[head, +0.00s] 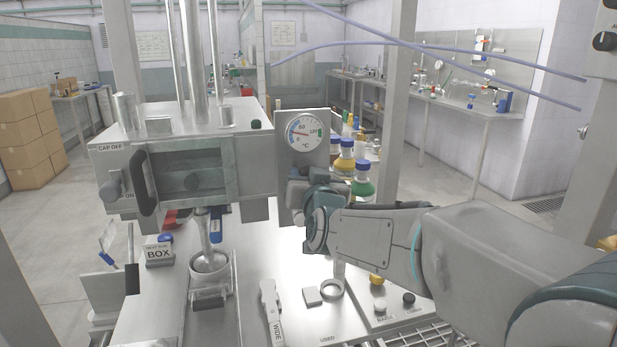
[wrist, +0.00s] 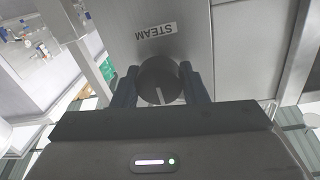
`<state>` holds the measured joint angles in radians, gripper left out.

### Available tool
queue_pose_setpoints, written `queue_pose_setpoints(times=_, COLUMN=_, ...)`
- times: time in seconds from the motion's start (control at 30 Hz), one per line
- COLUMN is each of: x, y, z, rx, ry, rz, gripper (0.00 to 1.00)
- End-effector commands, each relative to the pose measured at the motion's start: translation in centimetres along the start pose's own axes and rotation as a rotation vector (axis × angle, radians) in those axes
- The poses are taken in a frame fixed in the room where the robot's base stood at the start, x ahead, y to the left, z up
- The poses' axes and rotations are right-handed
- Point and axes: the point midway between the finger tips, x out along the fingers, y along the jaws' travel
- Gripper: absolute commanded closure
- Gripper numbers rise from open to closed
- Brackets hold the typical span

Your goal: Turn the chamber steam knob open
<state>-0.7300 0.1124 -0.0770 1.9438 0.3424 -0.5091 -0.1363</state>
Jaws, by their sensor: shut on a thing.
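The chamber steam knob (wrist: 160,84) is a dark round knob with a pale pointer line, on a grey panel under a label that reads STEAM (wrist: 156,30). In the wrist view my gripper (wrist: 161,88) has one finger on each side of the knob and is shut on it. The pointer line runs nearly straight down in that picture. In the head view my gripper (head: 300,200) is at the panel below the round temperature dial (head: 303,132), and my wrist hides the knob there. The dial's needle points to the left, at the low part of its scale.
The steel chamber (head: 190,175) with a dark handle stands left of my gripper. Two pale hoses (head: 440,48) cross above.

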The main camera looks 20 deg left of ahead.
Motion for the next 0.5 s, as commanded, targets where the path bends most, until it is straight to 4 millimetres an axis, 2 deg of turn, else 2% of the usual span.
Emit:
queue_pose_setpoints(times=0.27, x=0.0, y=0.18, z=0.25, rx=0.063, ry=-0.004, rz=0.003, gripper=0.83)
queue_pose_setpoints(times=0.5, x=0.01, y=0.25, z=0.45, rx=0.225, ry=-0.012, rz=0.004, gripper=0.83)
